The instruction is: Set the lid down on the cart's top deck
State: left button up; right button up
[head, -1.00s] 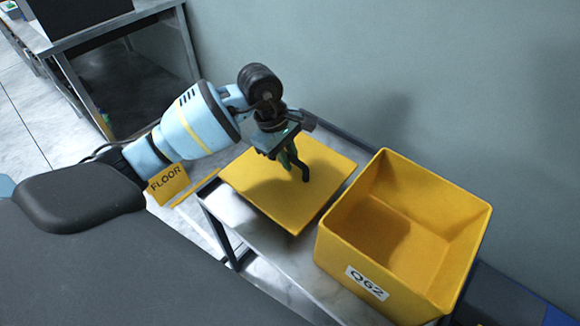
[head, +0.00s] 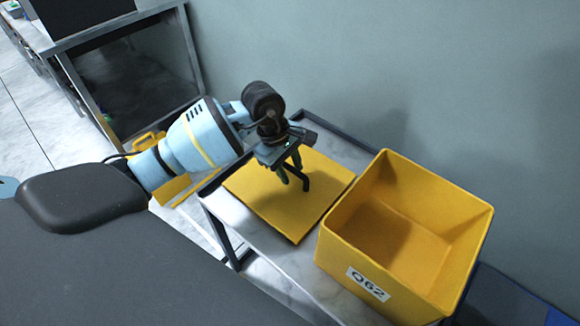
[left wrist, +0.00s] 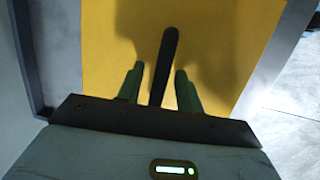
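The lid is a flat yellow square plate (head: 265,200) with a dark upright handle (head: 306,184). It lies level on the cart's grey top deck (head: 265,245), to the left of the yellow bin, and appears to rest on it. My left gripper (head: 291,170) is over the lid, pointing down. In the left wrist view its two green fingers (left wrist: 159,72) stand apart on either side of the dark handle (left wrist: 168,48), with a gap on each side. The lid (left wrist: 225,45) fills most of that view. My right gripper is not in view.
An open, empty yellow bin (head: 345,250) labelled Q62 stands on the deck right beside the lid. A dark raised rail (head: 335,130) edges the deck at the back, close to the wall. A yellow floor sign (head: 170,188) stands left of the cart.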

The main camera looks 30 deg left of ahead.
pick_arm(q)
jog(key=shift+r, duration=0.1)
jog(key=shift+r, duration=0.2)
jog(key=v, duration=1.1)
jog(key=shift+r, duration=0.3)
jog(key=shift+a, duration=0.15)
